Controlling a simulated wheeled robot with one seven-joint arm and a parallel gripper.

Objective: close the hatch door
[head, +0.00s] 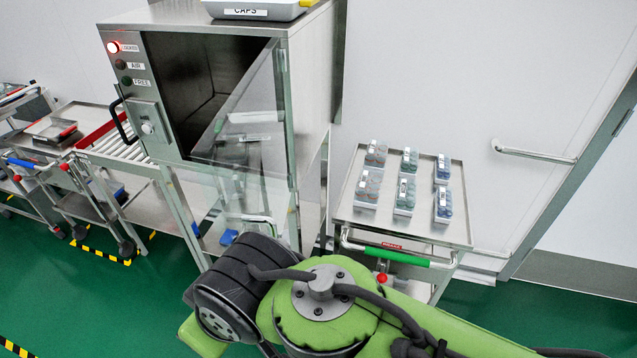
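The hatch door (258,135) is a clear glass panel on the steel washer cabinet (310,95). It stands open, swung out from a hinge at the right side of the opening. The dark chamber (195,75) shows behind and left of it. My green and black arm reaches in from the lower right, with its black joint just in front of the door's lower area. My gripper's fingers cannot be made out. A small pale and green piece shows just above the black joint; I cannot tell what it belongs to.
A control panel (128,65) with a lit red lamp is left of the opening, above a black handle (120,118). A steel cart (345,210) with several capped vial racks stands right. A roller conveyor (118,148) and trolleys are left. Green floor is clear at lower left.

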